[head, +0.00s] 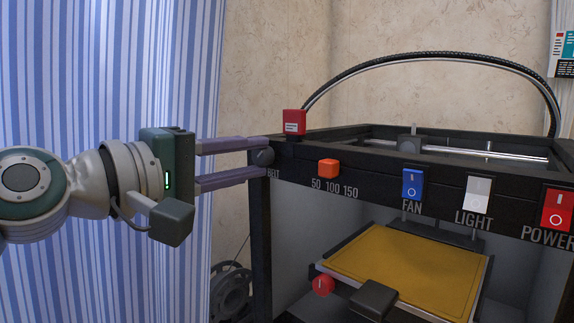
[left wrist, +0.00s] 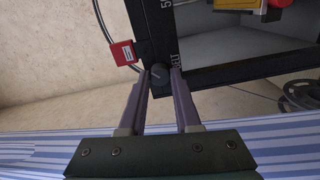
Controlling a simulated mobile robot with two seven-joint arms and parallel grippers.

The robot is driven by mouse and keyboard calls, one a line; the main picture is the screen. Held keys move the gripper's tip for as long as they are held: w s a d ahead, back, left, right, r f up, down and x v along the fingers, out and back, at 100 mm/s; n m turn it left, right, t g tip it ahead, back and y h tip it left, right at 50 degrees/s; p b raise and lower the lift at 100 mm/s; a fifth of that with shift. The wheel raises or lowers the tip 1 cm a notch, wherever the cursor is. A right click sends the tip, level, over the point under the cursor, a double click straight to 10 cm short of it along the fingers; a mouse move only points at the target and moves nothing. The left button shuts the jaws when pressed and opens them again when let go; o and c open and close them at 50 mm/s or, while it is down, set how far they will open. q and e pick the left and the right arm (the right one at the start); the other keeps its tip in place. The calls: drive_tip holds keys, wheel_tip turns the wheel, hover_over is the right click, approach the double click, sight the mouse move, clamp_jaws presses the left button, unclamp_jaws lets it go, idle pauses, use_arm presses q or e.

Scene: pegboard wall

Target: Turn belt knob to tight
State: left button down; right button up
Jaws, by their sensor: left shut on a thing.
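The belt knob (head: 263,157) is a small dark round knob at the front left corner of the black printer frame, beside the "BELT" label. My left gripper (head: 261,160) comes in from the left, its two purple fingers above and below the knob. In the left wrist view the knob (left wrist: 159,71) sits between the fingertips (left wrist: 160,75), with a pale line across its face. The left gripper is shut on the knob. My right gripper is not in view.
The printer frame (head: 385,150) carries an orange slider (head: 328,168), a blue fan switch (head: 412,184), a white light switch (head: 478,194) and a red power switch (head: 557,209). A striped curtain (head: 80,80) hangs left.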

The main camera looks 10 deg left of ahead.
use_arm(q)
drive_tip(key=shift+m+b, duration=0.3)
drive_tip(key=shift+m, duration=1)
drive_tip(key=c, duration=0.6)
unclamp_jaws()
drive_tip(key=b+v, duration=0.1)
drive_tip(key=v, duration=0.9)
